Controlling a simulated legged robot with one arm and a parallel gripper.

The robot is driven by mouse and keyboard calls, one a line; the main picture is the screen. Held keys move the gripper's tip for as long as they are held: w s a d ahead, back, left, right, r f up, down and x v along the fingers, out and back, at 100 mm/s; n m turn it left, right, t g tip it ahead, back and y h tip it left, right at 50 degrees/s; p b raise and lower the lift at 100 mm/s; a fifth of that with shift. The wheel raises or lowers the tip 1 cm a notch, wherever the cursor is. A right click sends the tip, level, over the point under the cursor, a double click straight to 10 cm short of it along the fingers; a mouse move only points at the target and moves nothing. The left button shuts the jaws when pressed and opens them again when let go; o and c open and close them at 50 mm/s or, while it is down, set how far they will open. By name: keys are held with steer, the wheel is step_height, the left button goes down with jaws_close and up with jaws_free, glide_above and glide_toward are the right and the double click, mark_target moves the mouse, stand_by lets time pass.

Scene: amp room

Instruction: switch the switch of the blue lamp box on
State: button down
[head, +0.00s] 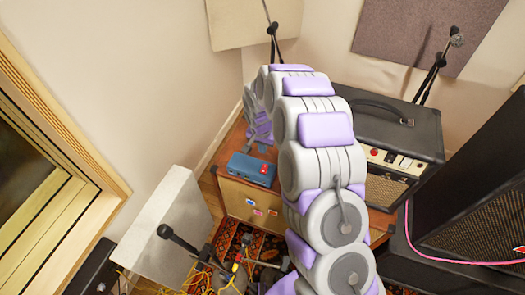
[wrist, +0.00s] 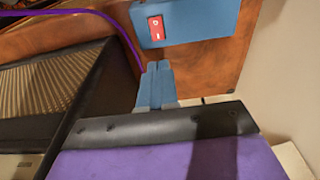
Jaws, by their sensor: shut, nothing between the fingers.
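The blue lamp box (head: 251,169) sits on top of a wooden cabinet, left of my arm in the head view. A red switch (head: 265,168) is on its face. In the wrist view the blue box (wrist: 205,22) is at the top, cut off by the frame edge, and its red rocker switch (wrist: 156,28) with white marks shows clearly. My gripper (wrist: 157,68) is shut and empty, its fingertips just below the switch in that picture. A gap shows between the tips and the box. Which way the rocker is tipped I cannot tell.
The orange-brown cabinet top (wrist: 205,70) lies under the box. A black amplifier (head: 400,140) stands right of my arm, and a purple cable (wrist: 125,30) runs left of the box in the wrist view. A pale wall (wrist: 285,80) is close on the right there.

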mark_target(265, 166)
steer(key=f+b, duration=0.1)
steer(key=f, duration=0.3)
steer(key=w+f+b, duration=0.1)
steer(key=f, duration=0.6)
steer(key=shift+w+d+f+b, duration=0.2)
steer(key=shift+d+f+b, duration=0.15)
steer(key=shift+f+b, duration=0.05)
steer(key=shift+d, duration=0.1)
steer(key=shift+f, duration=0.1)
steer(key=shift+s+p, duration=0.2)
steer(key=shift+p, duration=0.1)
steer(key=shift+s+a+p, duration=0.3)
steer(key=shift+s, duration=0.25)
steer(key=shift+r, duration=0.2)
